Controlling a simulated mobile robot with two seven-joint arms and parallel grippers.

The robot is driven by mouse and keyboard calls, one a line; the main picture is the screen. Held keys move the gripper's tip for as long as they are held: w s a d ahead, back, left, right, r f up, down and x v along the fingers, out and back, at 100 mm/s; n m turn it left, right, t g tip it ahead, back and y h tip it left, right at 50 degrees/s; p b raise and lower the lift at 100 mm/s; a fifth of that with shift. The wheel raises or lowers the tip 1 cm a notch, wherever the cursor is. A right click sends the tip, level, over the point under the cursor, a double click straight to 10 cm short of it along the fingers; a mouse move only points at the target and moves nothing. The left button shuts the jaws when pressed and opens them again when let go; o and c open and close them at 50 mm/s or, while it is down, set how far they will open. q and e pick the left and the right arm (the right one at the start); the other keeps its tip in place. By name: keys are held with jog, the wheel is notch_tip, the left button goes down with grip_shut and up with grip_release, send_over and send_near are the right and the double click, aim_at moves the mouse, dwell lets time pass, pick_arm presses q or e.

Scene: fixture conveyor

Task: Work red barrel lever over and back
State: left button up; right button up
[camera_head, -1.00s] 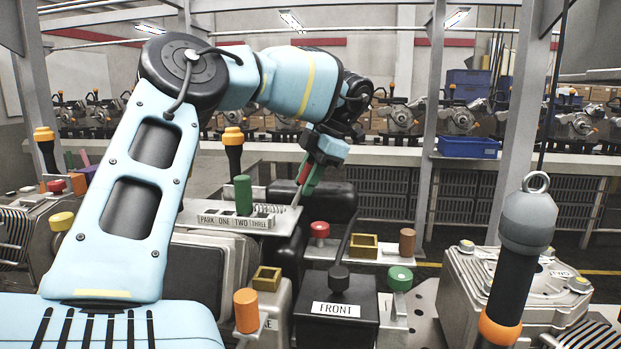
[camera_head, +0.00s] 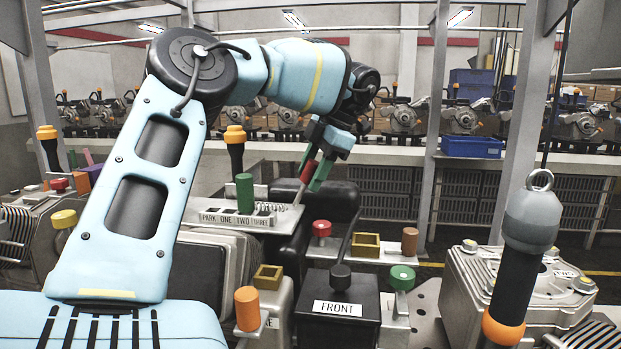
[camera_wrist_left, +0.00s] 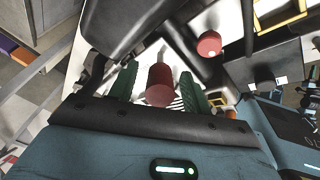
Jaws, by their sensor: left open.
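In the left wrist view the red barrel (camera_wrist_left: 160,86) lies between the two spread green fingers of my left gripper (camera_wrist_left: 158,90), with a gap on each side. Its pale shaft runs away from the camera. My right gripper is in neither view.
A green barrel lever (camera_head: 244,194) stands left of the red one. A red knob (camera_head: 321,229), a yellow square handle (camera_head: 366,245) and a brown cylinder (camera_head: 409,242) stand nearby. A FRONT box (camera_head: 338,321) with a black lever is nearer. A dark hanging handle (camera_head: 511,272) is at right.

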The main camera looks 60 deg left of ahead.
pick_arm(q)
jog(key=v, duration=0.6)
jog(key=shift+w+d+r, duration=0.1)
jog(key=shift+r, duration=0.05)
